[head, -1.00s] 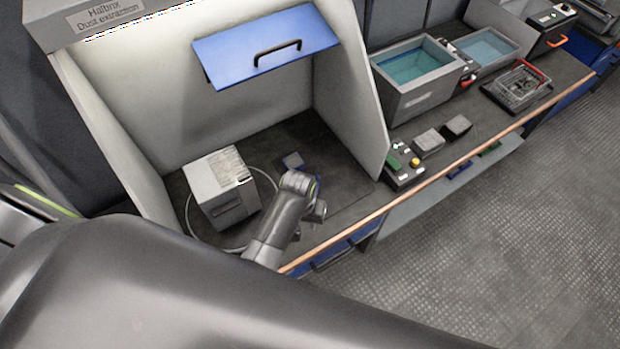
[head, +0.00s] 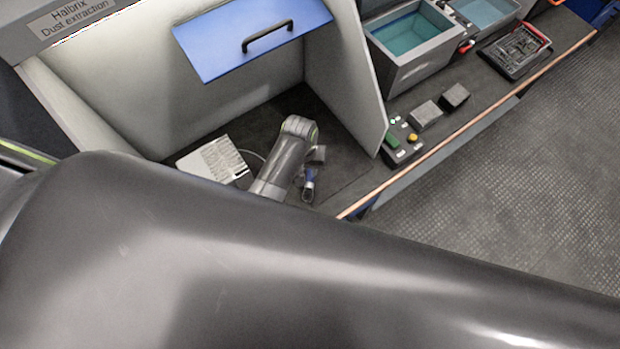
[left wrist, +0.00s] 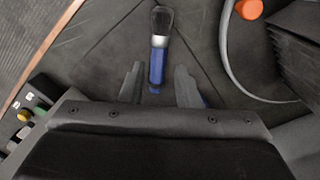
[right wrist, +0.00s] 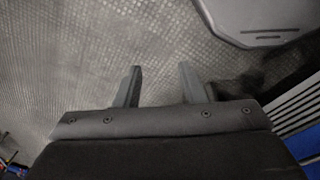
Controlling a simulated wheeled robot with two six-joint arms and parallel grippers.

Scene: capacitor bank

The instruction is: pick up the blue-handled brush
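The blue-handled brush (left wrist: 157,66) lies on the dark bench floor in the left wrist view. Its dark bristles and silver ferrule point away from my left gripper (left wrist: 159,72). That gripper is open, its two fingers on either side of the blue handle, with gaps visible; I cannot tell their height above it. In the head view the brush (head: 309,182) shows beside and below my left gripper (head: 316,156), inside the booth near the front edge. My right gripper (right wrist: 160,72) is open and empty above the patterned floor.
The booth has a side wall (head: 345,70) and a blue panel with black handle (head: 250,38). A grey box (head: 215,160) and cable lie left of the brush. A button box (head: 404,143), grey blocks (head: 425,115) and a water tank (head: 412,45) stand right.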

